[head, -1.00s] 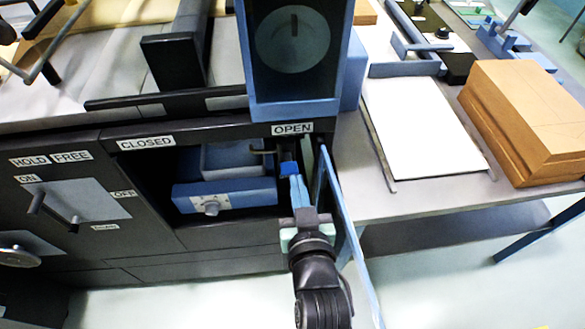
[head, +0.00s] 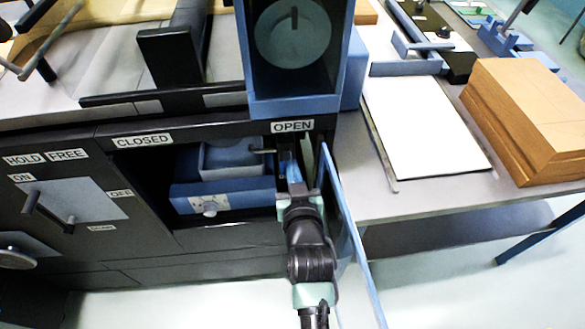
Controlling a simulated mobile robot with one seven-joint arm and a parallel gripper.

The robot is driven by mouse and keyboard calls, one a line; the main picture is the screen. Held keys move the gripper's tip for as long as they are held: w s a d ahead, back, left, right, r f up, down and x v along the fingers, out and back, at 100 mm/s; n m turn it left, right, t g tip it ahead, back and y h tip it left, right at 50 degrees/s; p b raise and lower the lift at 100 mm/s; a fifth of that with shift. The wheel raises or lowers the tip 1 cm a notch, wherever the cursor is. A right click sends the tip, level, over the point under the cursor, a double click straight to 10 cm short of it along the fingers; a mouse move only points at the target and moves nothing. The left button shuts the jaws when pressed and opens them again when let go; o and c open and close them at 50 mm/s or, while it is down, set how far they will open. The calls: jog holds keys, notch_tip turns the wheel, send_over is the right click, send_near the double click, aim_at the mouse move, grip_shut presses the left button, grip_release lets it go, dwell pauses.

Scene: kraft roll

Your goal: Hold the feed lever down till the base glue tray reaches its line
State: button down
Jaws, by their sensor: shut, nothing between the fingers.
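The glue unit is in the open bay of the dark cabinet: a blue tray (head: 233,154) sits above a blue box with a white dial (head: 209,205). A short dark lever (head: 263,151) sticks out from the tray's right side toward my gripper. My gripper (head: 288,163) reaches into the right end of the bay, with its blue fingers shut and empty. Its tips are close to the lever's right end; I cannot tell whether they touch it. The glue level and its line cannot be made out.
A blue door (head: 350,245) stands open just right of my arm. A blue housing with a round dial (head: 293,33) overhangs the bay. A switch plate (head: 72,203) is at left. The side table at right holds white sheets (head: 418,125) and a brown stack (head: 530,115).

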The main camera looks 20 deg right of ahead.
jog(key=shift+f+b, duration=0.15)
jog(key=shift+b, duration=0.15)
jog(key=shift+s+f+t+b, duration=0.1)
jog(key=shift+t+b, duration=0.2)
jog(key=shift+b, duration=0.4)
